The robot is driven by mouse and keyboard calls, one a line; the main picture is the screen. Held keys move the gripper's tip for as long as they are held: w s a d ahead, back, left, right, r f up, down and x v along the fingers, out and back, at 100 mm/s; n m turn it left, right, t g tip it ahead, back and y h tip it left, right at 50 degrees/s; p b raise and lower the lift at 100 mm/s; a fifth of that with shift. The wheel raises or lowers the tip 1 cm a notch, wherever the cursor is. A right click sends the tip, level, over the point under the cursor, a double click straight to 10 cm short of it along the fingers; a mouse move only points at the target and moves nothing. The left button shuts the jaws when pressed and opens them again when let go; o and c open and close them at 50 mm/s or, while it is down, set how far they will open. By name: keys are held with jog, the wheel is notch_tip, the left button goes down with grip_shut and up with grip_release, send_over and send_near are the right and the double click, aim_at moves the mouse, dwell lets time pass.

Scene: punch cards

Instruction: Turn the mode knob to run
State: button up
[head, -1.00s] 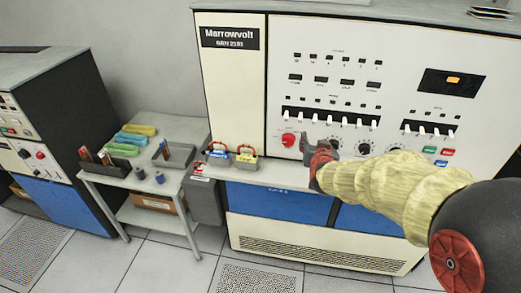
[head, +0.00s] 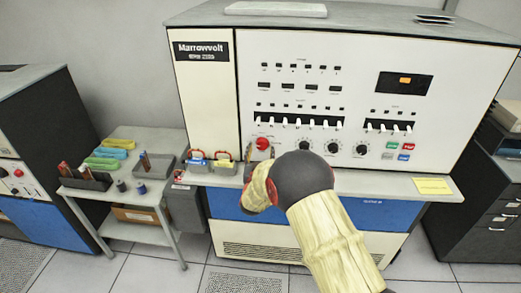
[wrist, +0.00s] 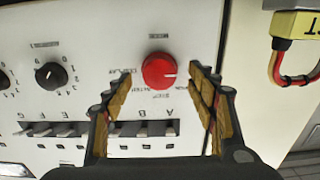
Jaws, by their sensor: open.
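The mode knob is a round red knob (head: 262,143) at the lower left of the white console panel (head: 350,62). In the wrist view the red knob (wrist: 159,70) has a light pointer line on its right side, with small labels around it that appear upside down. My gripper (head: 260,153) is open just in front of the knob. In the wrist view the two fingers of my gripper (wrist: 160,82) stand to the left and right of the knob, with gaps between. I cannot tell how deep they reach. My forearm hides part of the lower panel.
A row of white switches (head: 298,124) runs above the knob. Black knobs (head: 304,147) sit to its right. Padlocks with red shackles (head: 198,158) stand on the ledge to the left. A yellow note (head: 432,186) lies on the right ledge. A cart (head: 130,192) stands further left.

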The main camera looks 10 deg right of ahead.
jog(key=shift+x, duration=0.95)
jog(key=shift+c, duration=1.3)
jog(key=c, duration=0.9)
